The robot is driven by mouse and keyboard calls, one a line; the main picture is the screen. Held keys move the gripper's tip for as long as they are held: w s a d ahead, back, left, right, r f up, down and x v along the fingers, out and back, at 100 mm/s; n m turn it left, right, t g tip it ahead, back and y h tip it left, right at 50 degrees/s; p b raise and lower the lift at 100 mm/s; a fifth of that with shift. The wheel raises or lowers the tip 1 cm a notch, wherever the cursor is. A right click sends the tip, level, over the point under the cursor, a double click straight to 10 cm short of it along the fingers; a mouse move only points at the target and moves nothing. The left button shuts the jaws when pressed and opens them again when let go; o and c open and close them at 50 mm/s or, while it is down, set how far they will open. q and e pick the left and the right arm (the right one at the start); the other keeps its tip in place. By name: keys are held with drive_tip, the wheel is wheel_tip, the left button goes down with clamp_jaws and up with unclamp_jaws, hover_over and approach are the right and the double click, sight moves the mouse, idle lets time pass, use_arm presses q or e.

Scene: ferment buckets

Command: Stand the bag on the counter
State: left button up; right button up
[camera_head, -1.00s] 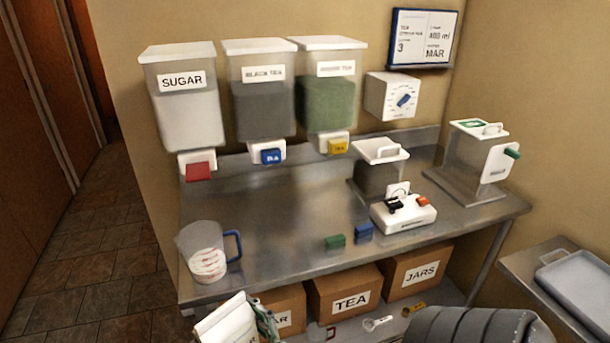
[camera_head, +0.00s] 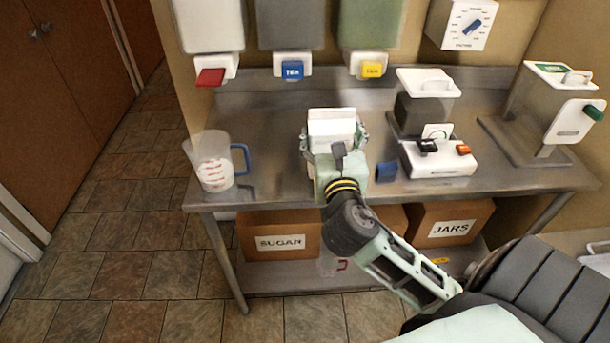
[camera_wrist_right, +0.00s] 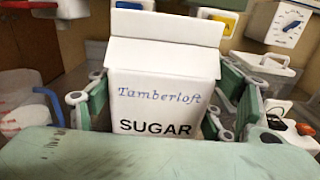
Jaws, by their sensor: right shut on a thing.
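The bag (camera_head: 332,124) is a white sugar bag with a folded top, upright over the middle of the steel counter (camera_head: 270,150). In the right wrist view the bag (camera_wrist_right: 160,85) faces me, with "Tamberloft" and "SUGAR" printed on it. My right gripper (camera_head: 334,138) is shut on the bag, with a finger along each side. The bag's bottom is hidden by the gripper, so I cannot tell whether it touches the counter. My left gripper is not in view.
A measuring jug (camera_head: 213,162) stands at the counter's left end. A blue block (camera_head: 387,171) lies just right of my gripper. Dispensers with red (camera_head: 210,77), blue and yellow taps hang above the back.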

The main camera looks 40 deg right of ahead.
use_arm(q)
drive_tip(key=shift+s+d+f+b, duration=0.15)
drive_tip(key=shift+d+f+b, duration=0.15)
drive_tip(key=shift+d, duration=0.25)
use_arm(e)
drive_tip(key=w+a+f, duration=0.1)
drive_tip(key=w+f, duration=0.9)
drive_tip(key=w, duration=0.1)
drive_tip(key=shift+w+a+f, duration=0.2)
drive_tip(key=shift+a+f, duration=0.15)
drive_tip(key=shift+f, duration=0.05)
drive_tip(key=shift+f, duration=0.15)
drive_tip(key=o, duration=1.6)
